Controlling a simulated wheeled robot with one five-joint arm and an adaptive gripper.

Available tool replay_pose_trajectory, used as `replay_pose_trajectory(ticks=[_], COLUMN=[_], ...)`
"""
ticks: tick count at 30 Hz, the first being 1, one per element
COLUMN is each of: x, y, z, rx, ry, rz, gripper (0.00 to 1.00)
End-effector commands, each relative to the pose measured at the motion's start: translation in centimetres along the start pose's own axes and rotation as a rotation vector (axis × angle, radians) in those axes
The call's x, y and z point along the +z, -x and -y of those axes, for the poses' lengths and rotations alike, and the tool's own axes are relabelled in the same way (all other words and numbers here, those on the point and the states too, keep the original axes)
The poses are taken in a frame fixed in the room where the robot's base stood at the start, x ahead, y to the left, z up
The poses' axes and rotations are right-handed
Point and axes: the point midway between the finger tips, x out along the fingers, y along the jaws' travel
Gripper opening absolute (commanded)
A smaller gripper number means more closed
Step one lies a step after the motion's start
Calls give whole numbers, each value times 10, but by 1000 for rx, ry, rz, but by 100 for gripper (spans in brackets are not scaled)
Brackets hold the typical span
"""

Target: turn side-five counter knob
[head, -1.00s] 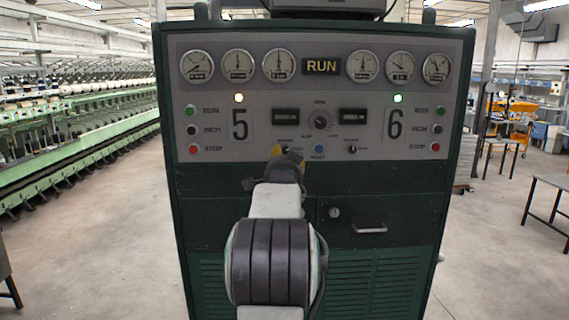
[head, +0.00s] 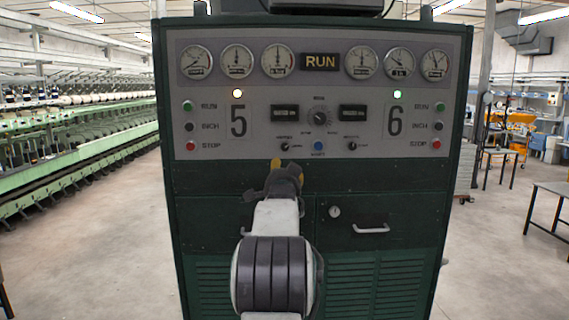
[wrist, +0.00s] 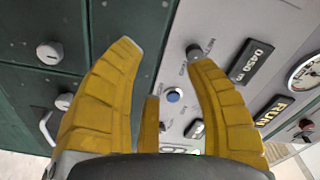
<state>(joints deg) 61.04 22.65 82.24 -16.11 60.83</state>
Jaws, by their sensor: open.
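The side-five counter knob (head: 285,147) is a small dark knob below the left counter window (head: 285,112), on the grey panel of the green cabinet. In the wrist view, where the panel appears turned sideways, the knob (wrist: 195,52) shows just beyond the tip of the right yellow finger. The left counter (wrist: 250,60) there reads about 0450. My gripper (head: 285,165) is in front of the cabinet, just below the knob in the head view. In the wrist view my gripper (wrist: 165,52) is open, with nothing between its fingers; contact with the knob cannot be told.
A blue button (head: 318,146) and a matching right knob (head: 352,146) sit right of the side-five knob. Spinning machinery (head: 80,150) stands left; a table (head: 550,205) stands right.

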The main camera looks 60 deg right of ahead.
Motion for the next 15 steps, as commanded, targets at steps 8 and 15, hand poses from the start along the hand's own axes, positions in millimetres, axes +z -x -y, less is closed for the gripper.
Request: replay_pose_trajectory(ticks=[8, 15], x=[-27, -28], y=[-19, -17], z=[49, 50], rx=[-60, 10], ry=[110, 277], rz=[-38, 8], gripper=[49, 49])
